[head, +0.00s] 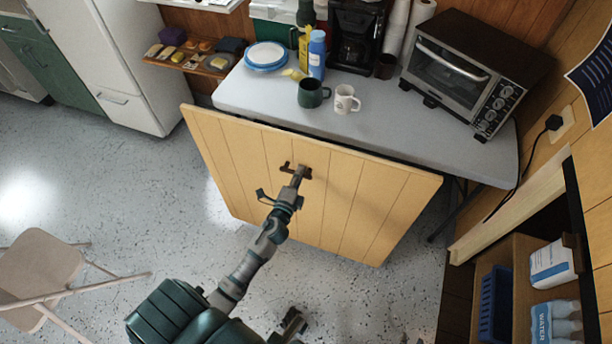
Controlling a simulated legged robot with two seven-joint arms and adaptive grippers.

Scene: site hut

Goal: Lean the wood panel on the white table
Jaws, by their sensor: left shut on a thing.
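The wood panel (345,190) is a wide light-yellow board with vertical grooves and a dark handle near its upper middle. It stands tilted in front of the white table (400,132), its top edge close along the table's front edge. I cannot tell whether the two touch. Its lower edge is near the speckled floor. My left gripper (298,174) is shut on the panel's handle. My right gripper (293,322) seems to show only in part at the bottom, low and away from the panel; its fingers are unclear.
On the table stand a toaster oven (455,72), a coffee maker (354,38), a green mug (312,93), a white mug (346,99), plates (266,55) and bottles. A folding chair (42,270) is at left, an open shelf (518,250) at right. Floor between is clear.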

